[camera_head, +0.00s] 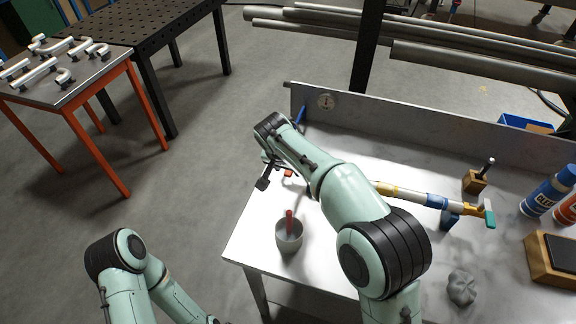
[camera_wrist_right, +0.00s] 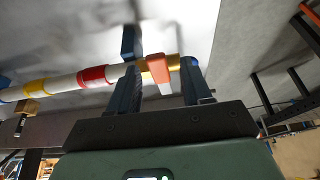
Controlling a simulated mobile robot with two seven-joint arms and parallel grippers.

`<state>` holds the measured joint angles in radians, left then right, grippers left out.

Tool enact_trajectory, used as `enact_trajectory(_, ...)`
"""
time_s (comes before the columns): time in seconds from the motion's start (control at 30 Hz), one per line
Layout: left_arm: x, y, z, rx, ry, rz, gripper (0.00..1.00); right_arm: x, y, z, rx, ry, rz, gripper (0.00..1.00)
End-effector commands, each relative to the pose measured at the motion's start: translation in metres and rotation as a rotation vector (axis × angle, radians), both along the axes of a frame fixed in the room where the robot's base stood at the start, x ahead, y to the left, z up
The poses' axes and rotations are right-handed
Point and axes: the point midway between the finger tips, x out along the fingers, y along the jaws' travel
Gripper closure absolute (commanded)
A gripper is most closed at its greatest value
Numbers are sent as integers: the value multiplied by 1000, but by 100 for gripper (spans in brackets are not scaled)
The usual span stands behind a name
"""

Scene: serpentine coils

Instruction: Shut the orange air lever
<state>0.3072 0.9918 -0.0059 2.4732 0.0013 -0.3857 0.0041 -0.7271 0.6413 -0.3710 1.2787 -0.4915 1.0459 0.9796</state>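The orange air lever (camera_wrist_right: 158,70) sits on a brass valve (camera_wrist_right: 174,62) at the end of a white pipe (camera_wrist_right: 62,84) with coloured bands. In the wrist view the lever appears crosswise to the pipe. My right gripper (camera_wrist_right: 160,80) is open, with one finger on each side of the lever; I cannot tell whether either touches it. In the head view a bit of the lever (camera_head: 288,173) shows beside my right gripper (camera_head: 266,174), and my right arm hides much of the pipe. My left gripper is out of view; only its arm shows at the lower left.
A teal lever (camera_head: 489,214) is at the pipe's right end. A grey cup (camera_head: 289,238) with a red-handled tool stands near the table's left edge. Bottles (camera_head: 548,192) and a wooden block (camera_head: 548,262) stand right.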

Motion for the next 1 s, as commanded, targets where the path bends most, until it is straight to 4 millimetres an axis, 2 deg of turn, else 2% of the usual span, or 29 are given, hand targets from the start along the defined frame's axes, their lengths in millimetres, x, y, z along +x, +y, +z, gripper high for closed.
enact_trajectory(0.27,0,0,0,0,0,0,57,-2,1,8,1,-4,3,51)
enact_trajectory(0.37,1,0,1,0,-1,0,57,-7,4,23,1,-6,2,51)
enact_trajectory(0.7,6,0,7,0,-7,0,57,-33,15,93,2,-6,4,51)
enact_trajectory(0.83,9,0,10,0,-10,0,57,-41,18,111,0,-3,3,51)
enact_trajectory(1.0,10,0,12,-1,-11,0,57,-46,20,123,0,-2,1,51)
